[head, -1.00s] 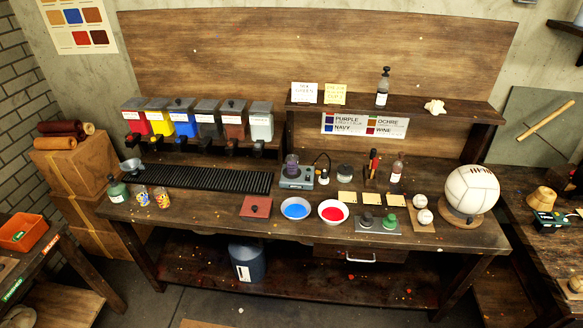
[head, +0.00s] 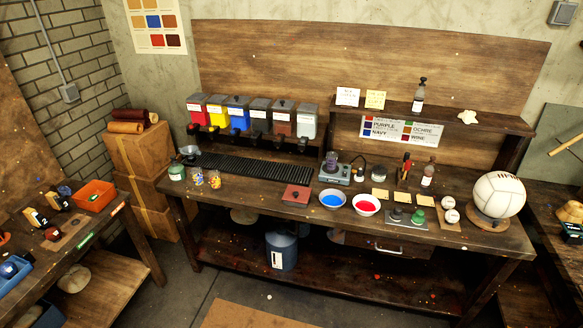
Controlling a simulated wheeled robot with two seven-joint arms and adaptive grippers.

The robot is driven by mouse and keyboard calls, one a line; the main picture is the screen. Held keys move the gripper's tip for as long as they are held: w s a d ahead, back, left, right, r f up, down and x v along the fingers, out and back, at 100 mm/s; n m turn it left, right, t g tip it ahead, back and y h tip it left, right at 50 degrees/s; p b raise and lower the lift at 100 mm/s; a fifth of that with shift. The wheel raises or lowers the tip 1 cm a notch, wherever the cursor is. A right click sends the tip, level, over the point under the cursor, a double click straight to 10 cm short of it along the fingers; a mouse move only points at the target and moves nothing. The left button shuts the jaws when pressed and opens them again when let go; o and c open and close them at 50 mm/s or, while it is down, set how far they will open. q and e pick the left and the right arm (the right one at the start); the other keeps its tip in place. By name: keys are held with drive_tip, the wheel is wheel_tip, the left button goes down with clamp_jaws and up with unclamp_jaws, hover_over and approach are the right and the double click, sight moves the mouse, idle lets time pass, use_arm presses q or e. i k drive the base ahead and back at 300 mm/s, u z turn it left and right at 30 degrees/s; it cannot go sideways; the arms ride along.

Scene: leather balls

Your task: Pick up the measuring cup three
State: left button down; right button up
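No thing in view is readably marked as measuring cup three, so I cannot tell which one it is. Two small cups with coloured spots, one (head: 198,180) left of the other (head: 215,181), stand upright at the left end of the main workbench (head: 255,212). A purple vessel (head: 331,167) stands on a grey-blue device (head: 336,178) mid-bench. A grey metal scoop or funnel (head: 188,153) sits at the left end of the black ribbed mat (head: 255,167). Neither of my grippers is in view.
Several coloured dispensers (head: 240,116) stand behind the mat. A blue bowl (head: 333,200), a red bowl (head: 366,205) and a white ball (head: 499,195) are on the bench. A side table with an orange bin (head: 95,196) is at left. The floor (head: 190,290) between them looks open.

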sight(331, 161)
drive_tip(key=u, duration=0.5)
drive_tip(key=i, duration=0.65)
drive_tip(key=u, duration=0.45)
